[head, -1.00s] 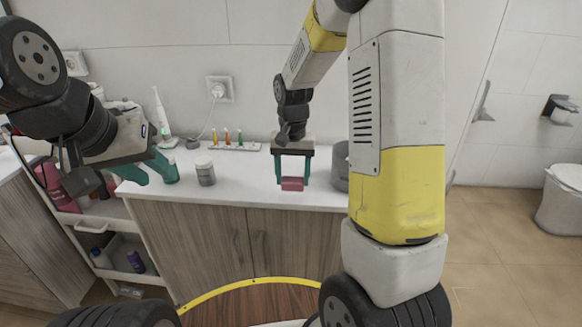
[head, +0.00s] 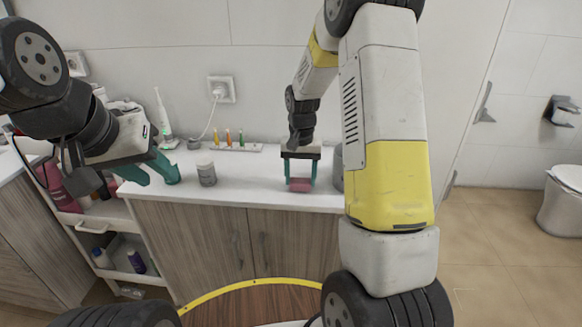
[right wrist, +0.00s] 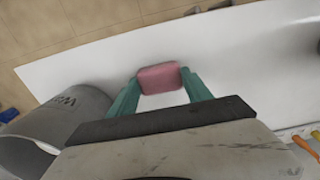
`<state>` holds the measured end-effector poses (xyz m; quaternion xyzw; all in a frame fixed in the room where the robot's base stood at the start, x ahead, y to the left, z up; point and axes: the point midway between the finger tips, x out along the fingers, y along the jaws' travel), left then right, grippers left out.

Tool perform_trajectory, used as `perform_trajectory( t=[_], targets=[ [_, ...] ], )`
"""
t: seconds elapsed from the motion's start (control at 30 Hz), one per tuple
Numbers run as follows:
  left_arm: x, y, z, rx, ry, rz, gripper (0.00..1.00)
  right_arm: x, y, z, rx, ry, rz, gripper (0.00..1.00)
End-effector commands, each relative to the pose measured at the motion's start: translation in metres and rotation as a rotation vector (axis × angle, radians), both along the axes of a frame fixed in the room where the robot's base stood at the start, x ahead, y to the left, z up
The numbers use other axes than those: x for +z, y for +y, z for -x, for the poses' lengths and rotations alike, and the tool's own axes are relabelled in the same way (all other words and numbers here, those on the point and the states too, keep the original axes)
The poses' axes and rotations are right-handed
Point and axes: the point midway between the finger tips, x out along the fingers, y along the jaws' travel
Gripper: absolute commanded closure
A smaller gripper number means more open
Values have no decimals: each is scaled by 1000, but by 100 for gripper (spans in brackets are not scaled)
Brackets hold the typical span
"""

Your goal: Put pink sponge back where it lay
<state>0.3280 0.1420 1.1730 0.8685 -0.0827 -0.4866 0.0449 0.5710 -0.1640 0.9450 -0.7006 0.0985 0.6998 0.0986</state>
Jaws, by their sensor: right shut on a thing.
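The pink sponge (head: 300,185) is between the teal fingers of my right gripper (head: 300,182), at the front part of the white countertop (head: 250,192). The right wrist view shows the sponge (right wrist: 160,77) gripped at the fingertips, with white counter surface around it. I cannot tell whether the sponge touches the counter. My left gripper (head: 155,172) is at the left end of the counter, its teal fingers apart, with nothing seen between them.
A grey cylindrical bin with lettering (right wrist: 60,120) stands close beside my right gripper. A small grey jar (head: 206,174) stands left of it on the counter. A toothbrush rack (head: 235,147) and an electric toothbrush (head: 162,115) are at the back. The counter between jar and sponge is clear.

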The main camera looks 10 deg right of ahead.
Motion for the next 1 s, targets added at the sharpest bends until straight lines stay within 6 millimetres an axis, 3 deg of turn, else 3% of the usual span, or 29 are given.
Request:
perform_trajectory(
  t=[0.03, 0.07, 0.17, 0.57, 0.67, 1.0],
  targets=[
    [0, 0, 0, 0, 0, 0, 64, -2, 0, 0, 0, 1, 0, 86],
    [0, 0, 0, 0, 0, 0, 64, -2, 0, 0, 0, 1, 0, 40],
    [0, 0, 0, 0, 0, 0, 64, -2, 0, 0, 0, 1, 0, 21],
    [0, 0, 0, 0, 0, 0, 64, 3, 0, 0, 0, 0, 0, 20],
    [0, 0, 0, 0, 0, 0, 64, 16, 0, -1, 0, -2, 0, 20],
    [0, 0, 0, 0, 0, 0, 64, 89, 0, -1, -1, -3, -1, 20]
  ],
)
